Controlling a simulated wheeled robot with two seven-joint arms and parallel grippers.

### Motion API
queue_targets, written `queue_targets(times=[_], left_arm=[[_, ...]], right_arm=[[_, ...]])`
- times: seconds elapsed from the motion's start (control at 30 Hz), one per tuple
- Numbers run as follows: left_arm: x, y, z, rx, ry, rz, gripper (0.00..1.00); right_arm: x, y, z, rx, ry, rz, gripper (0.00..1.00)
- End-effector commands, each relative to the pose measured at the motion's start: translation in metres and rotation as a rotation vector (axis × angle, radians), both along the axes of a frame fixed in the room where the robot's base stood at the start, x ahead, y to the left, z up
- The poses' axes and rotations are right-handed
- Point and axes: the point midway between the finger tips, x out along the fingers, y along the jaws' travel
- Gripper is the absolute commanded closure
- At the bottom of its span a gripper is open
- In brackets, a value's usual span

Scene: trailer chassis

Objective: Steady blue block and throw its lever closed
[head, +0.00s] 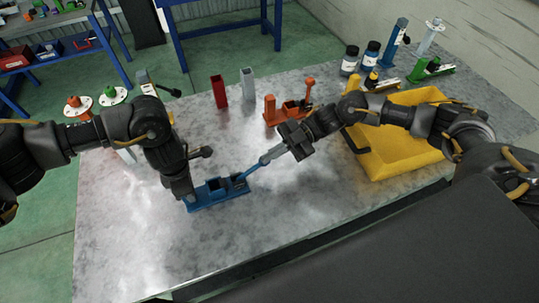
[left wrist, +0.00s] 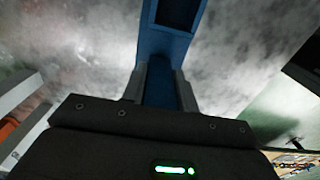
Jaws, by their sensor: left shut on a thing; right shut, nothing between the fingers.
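The blue block (head: 212,197) lies on the metal table, with an open socket in its body. Its blue lever (head: 247,174) slants up to the right from the block's right end. My left gripper (head: 188,197) is at the block's left end. In the left wrist view my left gripper (left wrist: 160,88) has a finger on each side of a blue part of the block (left wrist: 174,42). My right gripper (head: 264,159) is shut and empty, its fingertips at the lever's raised end. I cannot tell whether they touch it.
An orange block with a lever (head: 285,110) stands behind my right gripper. A red post (head: 219,92) and a grey post (head: 247,84) stand at the back. A yellow bin (head: 395,150) is on the right. The table in front of the blue block is clear.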

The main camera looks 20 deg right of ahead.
Motion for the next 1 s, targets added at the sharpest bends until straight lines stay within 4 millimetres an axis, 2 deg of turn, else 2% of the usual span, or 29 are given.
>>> queue_targets(times=[0.03, 0.2, 0.4, 0.6, 1.0], left_arm=[[0.000, 0.000, 0.001, -0.001, -0.001, 0.000, 1.00], [0.000, 0.000, 0.001, -0.001, -0.001, 0.000, 1.00], [0.000, 0.000, 0.001, -0.001, 0.000, 0.000, 1.00], [0.000, 0.000, 0.001, -0.001, 0.000, 0.000, 1.00], [0.000, 0.000, 0.001, 0.000, 0.000, 0.000, 1.00]], right_arm=[[0.005, -0.016, 0.001, -0.007, 0.001, -0.011, 1.00], [0.010, -0.050, 0.007, -0.006, -0.002, -0.009, 1.00], [0.014, -0.078, 0.011, -0.006, -0.001, -0.007, 1.00], [0.015, -0.088, 0.013, -0.003, 0.001, -0.005, 1.00], [0.015, -0.088, 0.013, -0.003, 0.001, -0.005, 1.00]])
